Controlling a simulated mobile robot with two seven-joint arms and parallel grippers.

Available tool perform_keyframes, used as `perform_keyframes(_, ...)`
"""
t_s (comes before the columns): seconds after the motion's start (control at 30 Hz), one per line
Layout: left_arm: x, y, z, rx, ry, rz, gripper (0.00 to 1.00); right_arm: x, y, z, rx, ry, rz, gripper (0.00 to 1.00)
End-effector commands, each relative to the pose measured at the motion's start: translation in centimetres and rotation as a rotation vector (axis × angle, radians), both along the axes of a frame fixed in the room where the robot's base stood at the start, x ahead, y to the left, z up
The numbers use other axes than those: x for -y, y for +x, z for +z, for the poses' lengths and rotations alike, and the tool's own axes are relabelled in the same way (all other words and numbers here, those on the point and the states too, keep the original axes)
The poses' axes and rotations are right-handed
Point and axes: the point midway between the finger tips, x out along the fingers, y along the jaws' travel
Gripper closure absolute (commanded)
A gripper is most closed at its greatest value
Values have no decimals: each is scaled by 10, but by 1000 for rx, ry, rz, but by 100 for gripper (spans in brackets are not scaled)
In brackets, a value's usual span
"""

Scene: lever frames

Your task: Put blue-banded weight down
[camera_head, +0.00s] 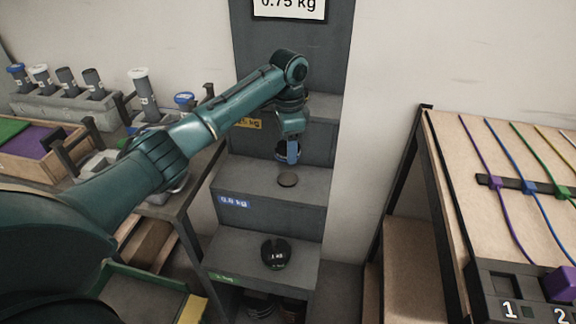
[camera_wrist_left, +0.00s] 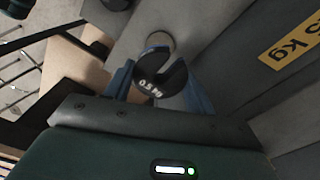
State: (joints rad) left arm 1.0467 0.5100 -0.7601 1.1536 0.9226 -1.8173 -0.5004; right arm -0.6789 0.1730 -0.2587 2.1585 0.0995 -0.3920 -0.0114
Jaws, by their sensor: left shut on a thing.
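The blue-banded weight is a dark slotted disc marked 0.5 kg (camera_wrist_left: 150,82). In the wrist view it sits between the two blue fingers of my left gripper (camera_wrist_left: 160,88), which is shut on it. In the head view my left gripper (camera_head: 288,153) points down over the step with the blue label (camera_head: 234,202). The weight there is mostly hidden by the fingers. It appears held above a round grey pad (camera_head: 288,180) on that step, which also shows just beyond the weight in the wrist view (camera_wrist_left: 160,41). My right gripper is not in view.
A dark weight with a green band (camera_head: 275,254) stands on the lower, green-labelled step. A yellow label (camera_head: 248,124) marks the step above. A bench with capped cylinders (camera_head: 145,92) is on the left. A board with coloured cords (camera_head: 500,170) is on the right.

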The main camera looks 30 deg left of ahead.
Motion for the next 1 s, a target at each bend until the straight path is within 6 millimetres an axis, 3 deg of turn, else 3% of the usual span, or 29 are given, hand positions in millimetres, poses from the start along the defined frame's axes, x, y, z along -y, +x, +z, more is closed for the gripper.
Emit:
perform_keyframes(0.53,0,0,-71,3,0,2,85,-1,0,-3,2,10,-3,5)
perform_keyframes(1.0,0,0,-79,3,-1,1,85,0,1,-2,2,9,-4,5)
